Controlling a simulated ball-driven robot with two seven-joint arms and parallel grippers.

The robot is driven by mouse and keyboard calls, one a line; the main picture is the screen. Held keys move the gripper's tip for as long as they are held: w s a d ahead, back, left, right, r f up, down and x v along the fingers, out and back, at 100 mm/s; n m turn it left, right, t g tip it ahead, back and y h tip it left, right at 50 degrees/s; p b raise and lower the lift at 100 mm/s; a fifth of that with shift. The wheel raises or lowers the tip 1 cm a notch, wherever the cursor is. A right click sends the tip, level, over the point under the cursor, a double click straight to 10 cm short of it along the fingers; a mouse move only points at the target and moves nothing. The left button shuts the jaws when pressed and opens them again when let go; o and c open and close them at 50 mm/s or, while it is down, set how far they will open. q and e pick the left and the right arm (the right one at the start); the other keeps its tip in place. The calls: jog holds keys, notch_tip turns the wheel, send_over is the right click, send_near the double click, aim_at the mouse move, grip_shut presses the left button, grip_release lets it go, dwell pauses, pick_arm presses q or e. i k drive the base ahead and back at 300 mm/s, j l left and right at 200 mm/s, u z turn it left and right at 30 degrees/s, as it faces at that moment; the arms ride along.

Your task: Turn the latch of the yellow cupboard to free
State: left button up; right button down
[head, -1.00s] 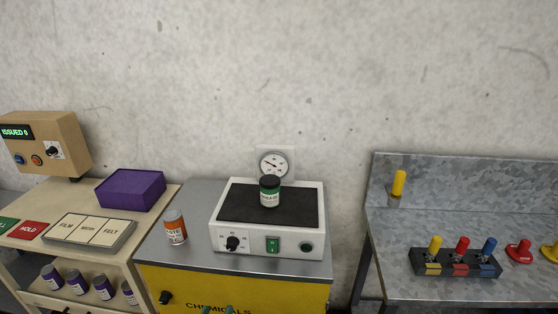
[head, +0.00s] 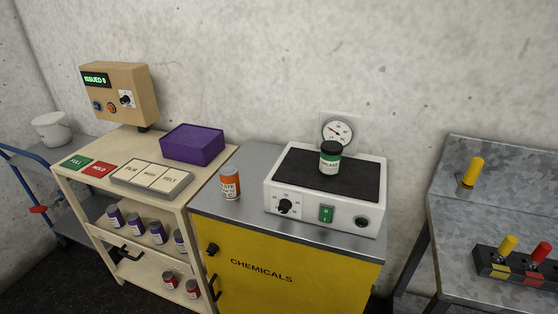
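The yellow cupboard (head: 300,270) stands in the middle of the head view, with "CHEMICALS" on its door. Its door is shut. The black latch knob (head: 212,249) sits at the door's upper left. A dark handle (head: 215,288) is below the latch at the left edge of the door. The latch's exact setting is too small to read. Neither of my grippers shows in this view.
On the cupboard's grey top (head: 252,160) stand an orange jar (head: 230,183) and a white hotplate (head: 325,213) bearing a green-labelled jar (head: 330,158). A cream cart (head: 75,183) stands left, a grey metal bench (head: 455,230) right. Dark floor shows between cupboard and bench.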

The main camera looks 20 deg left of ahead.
aim_at(213, 249)
jog(key=u, duration=1.15)
